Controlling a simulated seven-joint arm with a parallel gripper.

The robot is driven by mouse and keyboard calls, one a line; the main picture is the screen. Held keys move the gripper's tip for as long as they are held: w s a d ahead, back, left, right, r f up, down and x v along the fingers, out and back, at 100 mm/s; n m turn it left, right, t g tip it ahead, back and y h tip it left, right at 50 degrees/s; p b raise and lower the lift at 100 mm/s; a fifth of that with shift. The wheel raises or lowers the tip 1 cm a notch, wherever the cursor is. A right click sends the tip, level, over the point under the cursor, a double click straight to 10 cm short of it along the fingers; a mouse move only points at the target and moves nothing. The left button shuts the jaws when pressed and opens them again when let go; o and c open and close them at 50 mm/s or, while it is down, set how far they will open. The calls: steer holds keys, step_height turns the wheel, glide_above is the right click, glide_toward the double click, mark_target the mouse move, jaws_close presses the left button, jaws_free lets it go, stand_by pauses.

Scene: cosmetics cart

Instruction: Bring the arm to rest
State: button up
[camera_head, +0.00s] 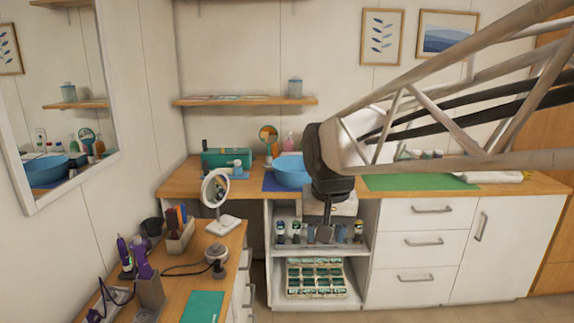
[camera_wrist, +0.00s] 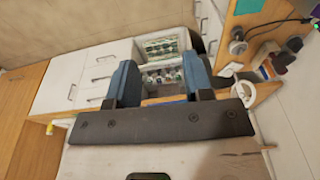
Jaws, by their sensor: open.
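My arm reaches in from the upper right of the head view. My gripper (camera_head: 325,236) hangs from its end, pointing down in front of the open shelf unit below the counter. In the wrist view my gripper (camera_wrist: 157,78) shows two blue-grey fingers spread apart. Nothing is between them but a view of the shelves beyond. The gripper hides part of the shelf and some of the bottles behind it.
The shelf unit (camera_head: 366,245) holds several small bottles and, below, a palette case (camera_head: 316,278). A blue bowl (camera_head: 290,171) and green mat (camera_head: 420,182) lie on the counter. A side table holds a round mirror (camera_head: 215,189) and purple tools (camera_head: 141,258). The floor in front looks clear.

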steer(key=s+d+f, duration=0.3)
steer(key=s+d, duration=0.2)
steer(key=s, duration=0.4)
steer(key=s+d+f, duration=0.4)
steer(key=s+d, duration=0.2)
steer(key=s, duration=0.3)
steer(key=shift+s+f+t+h, duration=0.3)
steer(key=shift+t, duration=0.1)
